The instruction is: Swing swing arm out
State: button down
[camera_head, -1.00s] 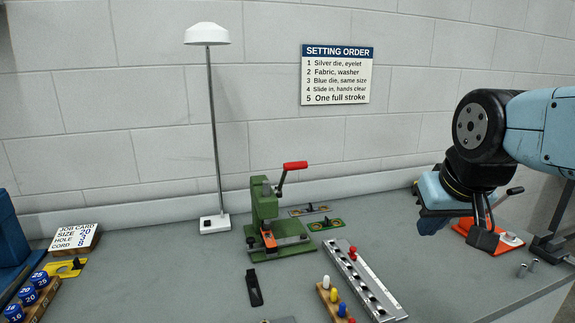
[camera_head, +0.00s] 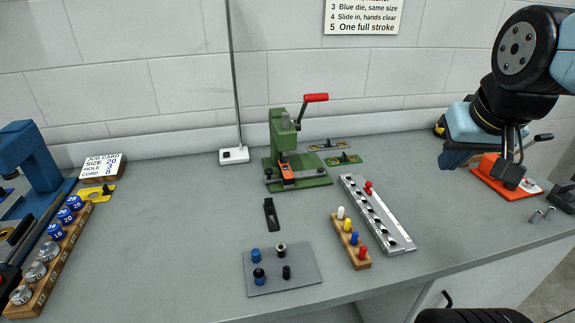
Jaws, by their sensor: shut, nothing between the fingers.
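My gripper (camera_head: 509,176) hangs at the right end of the bench from a light-blue and black wrist. Its dark fingers are small and partly blend with the fixture behind; they look closed and hold nothing. An orange-based fixture (camera_head: 482,172) with a dark lever and knob lies under and behind the gripper. Whether the gripper touches it cannot be told. A swing arm cannot be singled out with certainty. A green press (camera_head: 277,135) with a raised red-handled lever (camera_head: 316,98) stands at the back middle, well left of my gripper.
A silver rail with holes (camera_head: 385,220), a wooden peg block (camera_head: 351,242) and a grey plate with pegs (camera_head: 290,284) lie mid-bench. A lamp base (camera_head: 234,155), a blue press (camera_head: 30,155) and a wooden die rack (camera_head: 55,262) are left. Bench is clear between the rail and orange fixture.

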aim_at(270, 178)
jog(key=u, duration=0.55)
jog(key=k, duration=1.3)
jog(key=u, duration=0.75)
jog(key=i, duration=1.45)
jog(key=z, duration=0.75)
